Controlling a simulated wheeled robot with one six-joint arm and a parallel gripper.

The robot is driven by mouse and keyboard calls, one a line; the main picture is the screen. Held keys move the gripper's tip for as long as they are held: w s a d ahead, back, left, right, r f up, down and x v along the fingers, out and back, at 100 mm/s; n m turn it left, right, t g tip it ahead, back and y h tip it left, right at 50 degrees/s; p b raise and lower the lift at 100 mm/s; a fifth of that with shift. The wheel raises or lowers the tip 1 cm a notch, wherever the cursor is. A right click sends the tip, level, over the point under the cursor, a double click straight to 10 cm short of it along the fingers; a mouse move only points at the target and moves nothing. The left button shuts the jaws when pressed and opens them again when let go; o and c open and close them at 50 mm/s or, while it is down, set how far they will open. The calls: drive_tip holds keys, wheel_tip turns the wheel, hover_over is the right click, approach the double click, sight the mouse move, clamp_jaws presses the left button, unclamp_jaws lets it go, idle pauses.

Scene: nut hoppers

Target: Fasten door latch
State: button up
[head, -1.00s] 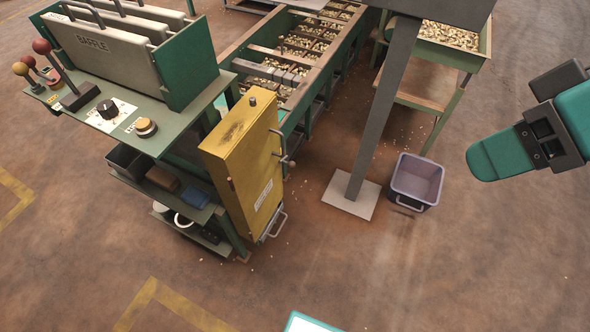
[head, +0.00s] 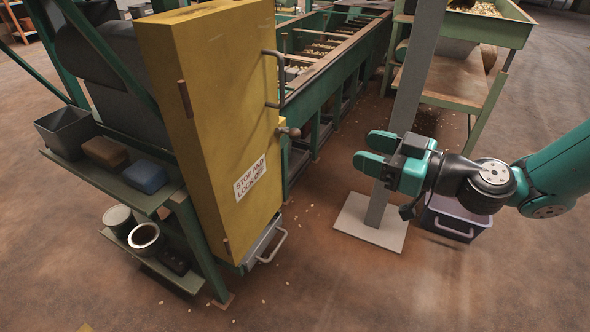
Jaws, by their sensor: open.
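A tall yellow cabinet (head: 215,140) stands left of the middle, its door face turned towards me with a "STOP AND LOCK OFF" label (head: 250,179). A grey bar handle (head: 281,80) stands out from the door's right edge. Below it a small knobbed latch lever (head: 290,132) sticks out to the right. Whether the latch is engaged, or the door fully closed, I cannot tell. My gripper (head: 371,152) is open and empty, with its teal fingers pointing left. It appears right of the latch with a clear gap, in front of a grey post.
The grey post (head: 405,100) stands on a pale floor plate (head: 370,224). A purple bin (head: 453,220) is partly hidden under my arm. A drawer handle (head: 273,245) juts out below the cabinet. Shelves with pots (head: 143,238) stand left. The front floor is mostly clear.

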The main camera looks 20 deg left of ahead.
sight(295, 135)
wheel_tip(295, 135, down, 4)
drive_tip(key=w+f+t+b, duration=0.1)
drive_tip(key=b, duration=0.1)
drive_tip(key=b+x, duration=0.1)
drive_tip(key=x, duration=0.4)
drive_tip(key=r+b+x, duration=0.1)
drive_tip(key=x, duration=1.1)
drive_tip(key=shift+w+a+r+b, duration=0.1)
drive_tip(key=shift+a+r+b, duration=0.15)
drive_tip(key=shift+b, duration=0.15)
drive_tip(key=c, duration=0.9)
drive_tip(key=shift+f, duration=0.15)
